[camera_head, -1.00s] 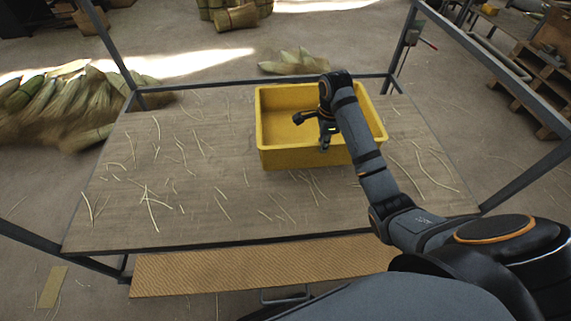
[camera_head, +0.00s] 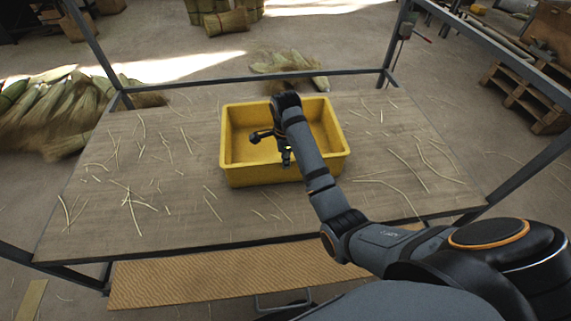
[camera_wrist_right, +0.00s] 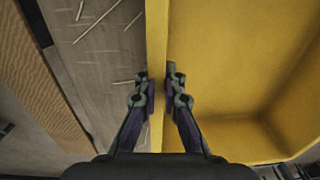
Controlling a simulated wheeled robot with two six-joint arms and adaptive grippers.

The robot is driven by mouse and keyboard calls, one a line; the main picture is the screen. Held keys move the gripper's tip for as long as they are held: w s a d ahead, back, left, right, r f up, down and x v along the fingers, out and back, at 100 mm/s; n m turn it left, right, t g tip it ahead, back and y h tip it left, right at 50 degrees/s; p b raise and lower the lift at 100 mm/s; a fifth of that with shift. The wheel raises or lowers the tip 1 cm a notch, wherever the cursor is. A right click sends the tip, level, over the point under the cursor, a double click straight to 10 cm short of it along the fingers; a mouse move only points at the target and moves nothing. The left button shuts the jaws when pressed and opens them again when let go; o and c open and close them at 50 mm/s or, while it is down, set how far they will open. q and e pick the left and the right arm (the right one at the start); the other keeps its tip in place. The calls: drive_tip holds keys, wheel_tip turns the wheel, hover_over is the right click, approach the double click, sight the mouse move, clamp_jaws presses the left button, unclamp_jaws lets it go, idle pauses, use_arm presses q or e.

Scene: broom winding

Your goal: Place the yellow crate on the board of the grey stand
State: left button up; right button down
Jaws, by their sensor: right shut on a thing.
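The yellow crate (camera_head: 245,176) is upright, over the far middle of the wooden board (camera_head: 95,235) of the grey stand (camera_head: 93,50). I cannot tell if its bottom touches the board or hangs just above it. My right gripper (camera_head: 286,158) reaches in from the right and is shut on the crate's near wall. In the right wrist view, the gripper's two fingers (camera_wrist_right: 159,90) sit on either side of the yellow crate wall (camera_wrist_right: 157,35). The crate looks empty inside. My left gripper is not in view.
Thin straw pieces are scattered over the board. Grey posts rise at the stand's far corners, with a rail along the far edge. A ribbed lower shelf (camera_head: 180,283) shows below the near edge. Straw bundles (camera_head: 60,105) lie on the floor at left; wooden pallets (camera_head: 525,95) stand at right.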

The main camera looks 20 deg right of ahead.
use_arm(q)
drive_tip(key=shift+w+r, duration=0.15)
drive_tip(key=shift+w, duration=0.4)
use_arm(e)
drive_tip(key=shift+f, duration=0.25)
drive_tip(key=c, duration=1.9)
unclamp_jaws()
drive_tip(key=shift+f, duration=0.15)
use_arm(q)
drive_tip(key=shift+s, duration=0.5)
use_arm(e)
drive_tip(key=o, duration=0.4)
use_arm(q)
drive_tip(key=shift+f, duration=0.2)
